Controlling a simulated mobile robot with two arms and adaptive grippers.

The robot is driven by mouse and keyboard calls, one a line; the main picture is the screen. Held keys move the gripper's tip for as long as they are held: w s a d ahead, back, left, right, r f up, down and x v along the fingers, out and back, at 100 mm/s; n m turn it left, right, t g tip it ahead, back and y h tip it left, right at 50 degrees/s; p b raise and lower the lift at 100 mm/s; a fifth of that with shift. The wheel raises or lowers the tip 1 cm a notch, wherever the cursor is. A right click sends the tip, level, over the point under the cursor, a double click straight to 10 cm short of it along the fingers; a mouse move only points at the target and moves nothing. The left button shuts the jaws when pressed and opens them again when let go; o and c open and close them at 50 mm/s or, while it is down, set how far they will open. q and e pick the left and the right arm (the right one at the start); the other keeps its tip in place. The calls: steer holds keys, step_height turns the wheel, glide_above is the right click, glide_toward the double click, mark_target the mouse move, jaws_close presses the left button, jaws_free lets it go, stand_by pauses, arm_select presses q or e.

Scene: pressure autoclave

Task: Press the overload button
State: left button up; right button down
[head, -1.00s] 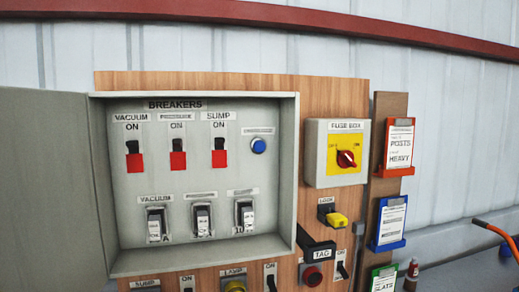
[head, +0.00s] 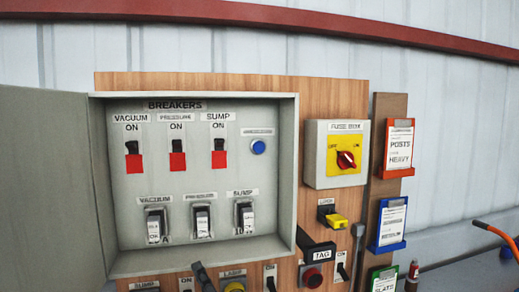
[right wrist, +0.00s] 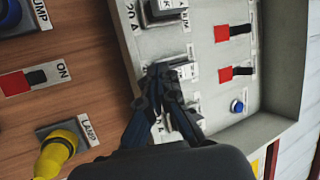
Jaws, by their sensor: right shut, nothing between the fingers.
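A round blue button (head: 258,147) sits at the upper right inside the open grey breaker box (head: 193,262), under a label too small to read. It also shows in the right wrist view (right wrist: 237,106). I cannot read the word overload on any label. My right gripper (head: 199,267) is shut and empty. Only its dark tip shows at the bottom of the head view, below the box and left of the lamp knob. In the right wrist view its fingers (right wrist: 160,70) overlap the lower breakers, apart from the blue button. My left gripper is not in view.
Inside the box are red switches (head: 177,160) above and black-and-white breakers (head: 202,221) below. The open box door (head: 50,185) stands left.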

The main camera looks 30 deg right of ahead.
steer(key=s+d+r+m+g+h, duration=0.1)
steer(key=d+r+m+h, duration=0.4)
steer(key=m, duration=0.6)
steer(key=s+d+r+m+g+h, duration=0.1)
steer(key=d+r+m+g+h, duration=0.3)
steer(key=r+m+h, duration=0.5)
steer(key=s+d+r+m+g+h, duration=0.1)
steer(key=d+r+m+g+h, duration=0.1)
steer(key=d+r+m+h, duration=0.5)
step_height(320, 180, up, 5)
steer(key=d+m, duration=0.1)
steer(key=m, duration=0.6)
steer(key=shift+s+m, duration=0.25)
steer(key=shift+m, duration=0.15)
steer(key=shift+r, duration=0.1)
